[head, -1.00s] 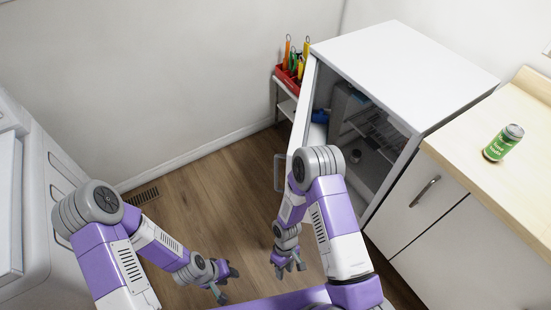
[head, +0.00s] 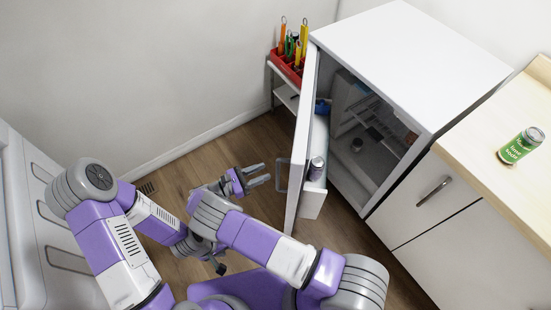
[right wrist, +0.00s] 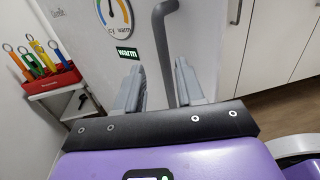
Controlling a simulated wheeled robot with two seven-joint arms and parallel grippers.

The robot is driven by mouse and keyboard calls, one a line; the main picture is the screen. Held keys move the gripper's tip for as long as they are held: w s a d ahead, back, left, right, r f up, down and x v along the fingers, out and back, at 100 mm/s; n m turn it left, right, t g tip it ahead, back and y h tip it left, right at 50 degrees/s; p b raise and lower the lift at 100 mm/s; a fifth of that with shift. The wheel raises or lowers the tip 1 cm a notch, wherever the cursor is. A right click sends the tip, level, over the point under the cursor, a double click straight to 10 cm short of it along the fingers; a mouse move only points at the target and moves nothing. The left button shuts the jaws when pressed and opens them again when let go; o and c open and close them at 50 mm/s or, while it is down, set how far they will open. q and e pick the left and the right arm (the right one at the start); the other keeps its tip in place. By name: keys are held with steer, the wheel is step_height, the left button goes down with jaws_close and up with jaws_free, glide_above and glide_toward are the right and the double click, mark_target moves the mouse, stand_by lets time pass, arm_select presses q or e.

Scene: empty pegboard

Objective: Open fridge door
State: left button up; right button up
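The white fridge (head: 410,50) stands at the back right with its door (head: 304,150) open, swung out toward the left. The inside shelves show. A grey bar handle (head: 281,175) is on the door's outer face. My right gripper (head: 266,174) is open and empty, its fingertips just left of the handle. In the right wrist view the handle (right wrist: 165,50) appears between the two open fingers (right wrist: 158,85); I cannot tell if they touch it. My left gripper (head: 218,266) is low over the floor, mostly hidden behind my arms.
A red tool caddy (head: 286,68) sits on a small rack behind the door. A can (head: 316,168) stands in the door shelf. A counter (head: 490,150) with a green can (head: 521,146) is at the right. The floor left of the door is clear.

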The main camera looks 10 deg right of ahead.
mark_target(278, 168)
steer(key=d, duration=0.6)
steer(key=shift+w+d, duration=0.35)
steer(key=shift+d, duration=0.05)
jaws_close()
